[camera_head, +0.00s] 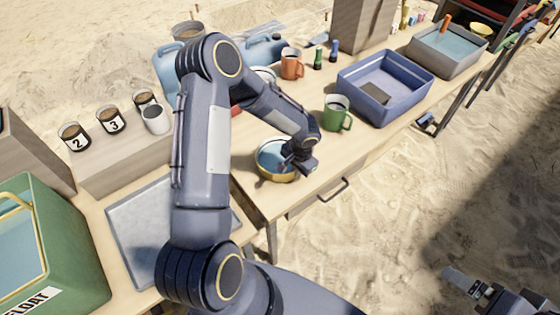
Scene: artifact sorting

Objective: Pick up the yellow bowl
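A bowl with a yellow outside and a light blue inside (268,158) stands on the wooden table near its front edge. My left gripper (296,161) is at the bowl's right rim, pointing down and partly covering it. Its fingers are small and dark, so I cannot tell whether they are open or closed on the rim. Another yellow bowl (481,29) shows at the far right, near a dark rack. My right gripper (462,281) is at the lower right over sand, away from the table. Its opening is unclear.
A green mug (337,114) and a blue bin (350,81) stand right of the near bowl. An orange mug (291,64) is behind. A grey tray (132,232) and green FLOAT box (78,240) are left. A drawer handle (332,190) sticks out in front.

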